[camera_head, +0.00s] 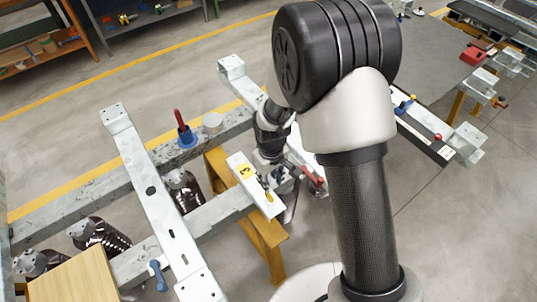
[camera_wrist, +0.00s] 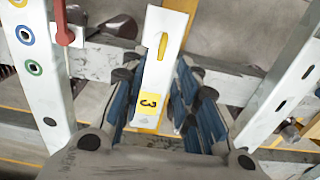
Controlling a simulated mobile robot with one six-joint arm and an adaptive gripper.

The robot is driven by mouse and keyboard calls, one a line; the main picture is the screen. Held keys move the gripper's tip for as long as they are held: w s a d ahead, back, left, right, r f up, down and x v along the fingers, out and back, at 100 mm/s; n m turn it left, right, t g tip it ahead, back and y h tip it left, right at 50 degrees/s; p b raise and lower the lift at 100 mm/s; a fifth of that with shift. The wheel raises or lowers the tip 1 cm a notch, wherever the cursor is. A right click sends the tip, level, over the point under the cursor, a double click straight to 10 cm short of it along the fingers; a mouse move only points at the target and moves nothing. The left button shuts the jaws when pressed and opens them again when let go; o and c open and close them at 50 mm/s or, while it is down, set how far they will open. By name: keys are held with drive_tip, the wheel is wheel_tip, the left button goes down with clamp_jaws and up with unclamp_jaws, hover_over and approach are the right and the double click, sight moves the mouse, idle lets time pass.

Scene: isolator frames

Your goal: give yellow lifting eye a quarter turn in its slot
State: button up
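The yellow lifting eye (camera_wrist: 162,46) stands in a slot near the far end of a short white bar (camera_wrist: 156,75) in the wrist view. The bar carries a yellow label marked 3 (camera_wrist: 149,100). In the wrist view it looks lengthwise along the bar. My gripper (camera_wrist: 160,78) is open, with blue-padded fingers to the left and right of the bar and nothing visibly held. The eye lies just ahead of the fingertips in that view, apart from them. In the head view my gripper (camera_head: 276,177) is above the labelled bar (camera_head: 240,163), partly hidden by my arm.
A red-handled part (camera_wrist: 64,26) and a white post with coloured rings (camera_wrist: 28,68) stand left in the wrist view. A slotted white beam (camera_wrist: 283,82) runs at right. In the head view, a long white crossbeam (camera_head: 150,187) and a blue-based red part (camera_head: 184,130) stand left.

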sight(269, 194)
drive_tip(key=shift+a+f, duration=0.2)
drive_tip(key=shift+f, duration=0.75)
wheel_tip(269, 194, down, 9)
drive_tip(key=b, duration=0.7)
drive_tip(key=shift+f, duration=0.1)
drive_tip(key=shift+c, duration=0.3)
clamp_jaws()
